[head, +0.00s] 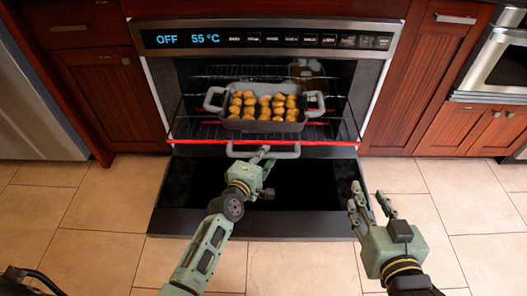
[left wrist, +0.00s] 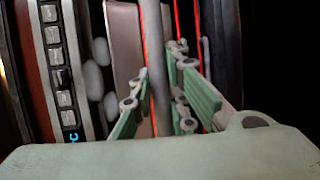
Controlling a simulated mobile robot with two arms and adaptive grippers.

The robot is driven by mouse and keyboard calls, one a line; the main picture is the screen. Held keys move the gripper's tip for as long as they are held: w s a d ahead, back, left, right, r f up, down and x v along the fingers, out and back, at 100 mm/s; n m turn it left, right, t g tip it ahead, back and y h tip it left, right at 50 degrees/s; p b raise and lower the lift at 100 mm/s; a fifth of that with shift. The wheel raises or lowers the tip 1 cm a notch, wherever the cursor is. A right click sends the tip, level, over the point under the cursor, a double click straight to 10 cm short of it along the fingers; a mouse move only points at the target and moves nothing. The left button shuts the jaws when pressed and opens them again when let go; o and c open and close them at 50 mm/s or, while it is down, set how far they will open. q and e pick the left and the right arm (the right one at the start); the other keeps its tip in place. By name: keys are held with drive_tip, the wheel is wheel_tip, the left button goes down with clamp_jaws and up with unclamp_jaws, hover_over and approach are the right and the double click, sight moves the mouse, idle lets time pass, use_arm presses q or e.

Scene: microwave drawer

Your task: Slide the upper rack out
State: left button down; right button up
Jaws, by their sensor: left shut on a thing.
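The upper rack (head: 200,131) is a wire rack with a red front edge, in the open oven. Its grey handle (head: 235,151) hangs at the middle of that edge. My left gripper (head: 263,157) is shut on this handle. In the left wrist view the grey bar (left wrist: 153,40) runs between the two fingers of my left gripper (left wrist: 158,85), with the red edge beside it. The rack carries a grey two-handled pan (head: 213,100) of browned pieces. My right gripper (head: 371,200) is open and empty, in front of the oven's right side.
The oven door (head: 190,222) is folded down in front, below the rack. The control panel (head: 220,39) reads OFF and 55 °C. A blurry glass-like item (head: 306,70) stands behind the pan at right. Red cabinets (head: 108,95) flank the oven; tiled floor is clear.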

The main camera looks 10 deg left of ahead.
use_arm(q)
drive_tip(key=shift+s, duration=0.15)
drive_tip(key=c, duration=1.7)
unclamp_jaws()
drive_tip(key=v, duration=1.2)
drive_tip(key=shift+r, duration=0.1)
